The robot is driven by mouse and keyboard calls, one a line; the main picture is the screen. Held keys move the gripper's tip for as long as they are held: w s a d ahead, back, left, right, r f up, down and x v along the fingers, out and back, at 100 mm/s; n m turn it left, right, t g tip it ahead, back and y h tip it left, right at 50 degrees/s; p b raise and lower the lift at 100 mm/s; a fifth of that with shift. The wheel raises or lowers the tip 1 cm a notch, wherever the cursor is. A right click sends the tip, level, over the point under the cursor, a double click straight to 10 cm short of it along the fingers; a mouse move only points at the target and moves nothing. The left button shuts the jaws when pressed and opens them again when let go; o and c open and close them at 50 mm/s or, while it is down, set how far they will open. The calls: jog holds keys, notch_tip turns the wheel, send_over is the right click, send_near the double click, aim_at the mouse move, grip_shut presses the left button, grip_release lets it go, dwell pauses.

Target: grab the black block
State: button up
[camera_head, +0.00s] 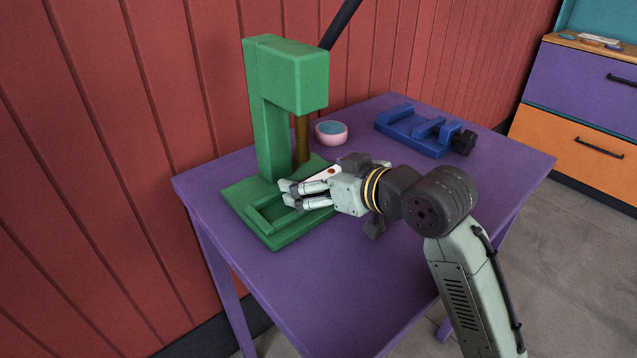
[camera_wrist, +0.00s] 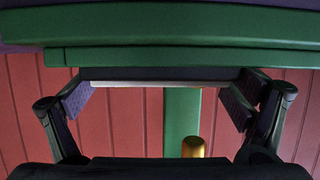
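My gripper (camera_head: 288,193) is low over the green press base, its fingers pointing left. In the wrist view its two fingers (camera_wrist: 160,100) are wide apart and open. A dark, wide slab (camera_wrist: 160,73) with a pale edge spans the view at the fingertips, against the green base; I cannot tell whether it is the black block or whether the fingers touch it. In the head view a flat white piece with a reddish dot (camera_head: 328,173) shows just behind my gripper. No separate black block is clearly visible in the head view; my gripper may hide it.
The green press (camera_head: 260,110) rises beside my gripper, with a brass rod (camera_head: 302,138) hanging above the base (camera_head: 275,240). The purple table (camera_head: 300,290) is clear in front.

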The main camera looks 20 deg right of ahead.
jog(key=c, duration=0.7)
jog(key=shift+r, duration=0.1)
jog(key=shift+c, duration=0.2)
